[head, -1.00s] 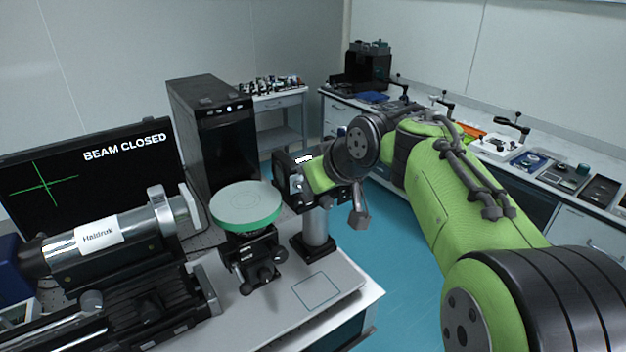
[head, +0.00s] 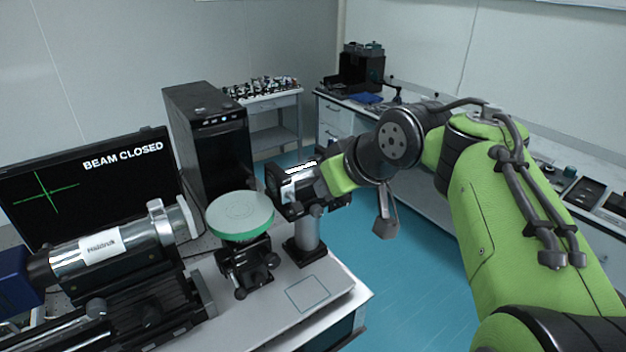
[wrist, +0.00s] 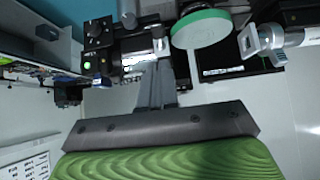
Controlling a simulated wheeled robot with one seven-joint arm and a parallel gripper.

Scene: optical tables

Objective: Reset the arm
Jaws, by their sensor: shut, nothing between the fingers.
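My green and black arm (head: 530,215) comes in from the right in the head view. My gripper (head: 386,230) hangs below its wrist, over the floor gap just right of the near table. It also shows in the wrist view (wrist: 157,68), with its grey fingers together and nothing between them. My wrist partly hides the boxy black device (head: 290,188) on a post (head: 306,240). From these views I cannot tell how far the gripper is from that device.
A round green-rimmed plate (head: 240,213) on a mount and a silver cylinder (head: 105,243) stand on the near table (head: 335,290). Behind are a monitor reading BEAM CLOSED (head: 80,190) and a black tower (head: 210,140). A side bench (head: 345,115) runs along the back right. Blue floor (head: 410,290) is clear.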

